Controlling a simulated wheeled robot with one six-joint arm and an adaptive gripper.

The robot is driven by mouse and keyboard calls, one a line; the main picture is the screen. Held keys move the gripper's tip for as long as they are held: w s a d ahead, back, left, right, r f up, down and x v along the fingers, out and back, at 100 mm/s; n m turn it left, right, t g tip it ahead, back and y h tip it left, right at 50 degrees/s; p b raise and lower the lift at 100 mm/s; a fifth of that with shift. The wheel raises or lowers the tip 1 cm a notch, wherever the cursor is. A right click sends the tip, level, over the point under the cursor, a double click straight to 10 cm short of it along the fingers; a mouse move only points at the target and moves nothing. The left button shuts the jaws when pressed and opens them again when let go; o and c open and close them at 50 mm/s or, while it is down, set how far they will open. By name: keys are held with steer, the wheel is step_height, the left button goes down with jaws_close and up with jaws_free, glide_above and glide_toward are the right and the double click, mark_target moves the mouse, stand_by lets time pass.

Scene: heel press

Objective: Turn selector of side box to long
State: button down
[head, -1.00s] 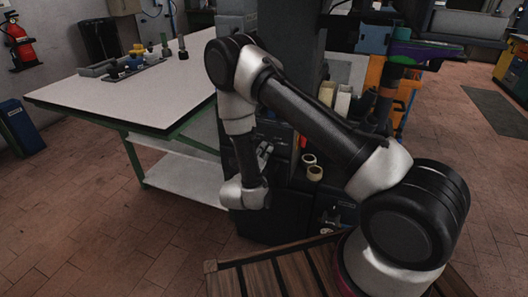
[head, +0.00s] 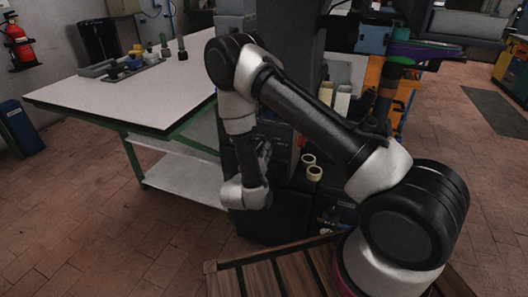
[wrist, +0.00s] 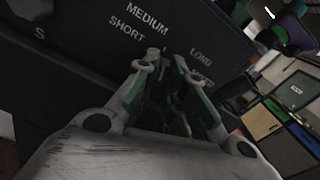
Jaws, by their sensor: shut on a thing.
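The side box (wrist: 95,35) is a dark panel that fills the upper left and middle of the wrist view. White words on it read SHORT (wrist: 127,29), MEDIUM (wrist: 147,18) and LONG (wrist: 201,56). My gripper (wrist: 165,60) reaches up to the panel just below these words, with its fingertips close together. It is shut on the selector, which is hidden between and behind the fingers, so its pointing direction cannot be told. In the head view, my gripper (head: 264,153) is small and dark against the box front.
Another dark knob (wrist: 30,9) sits at the upper left of the panel, near a letter S. Two tape rolls (head: 312,168) lie right of my gripper. A white-topped workbench (head: 125,95) stands to the left. A slatted wooden platform (head: 262,277) lies in front.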

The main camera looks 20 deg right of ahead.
steer(key=m, duration=0.7)
steer(key=shift+s+d, duration=0.1)
stand_by(0.5)
steer(key=c, duration=1.5)
jaws_free()
steer(key=shift+s, duration=0.1)
steer(key=v, duration=1.2)
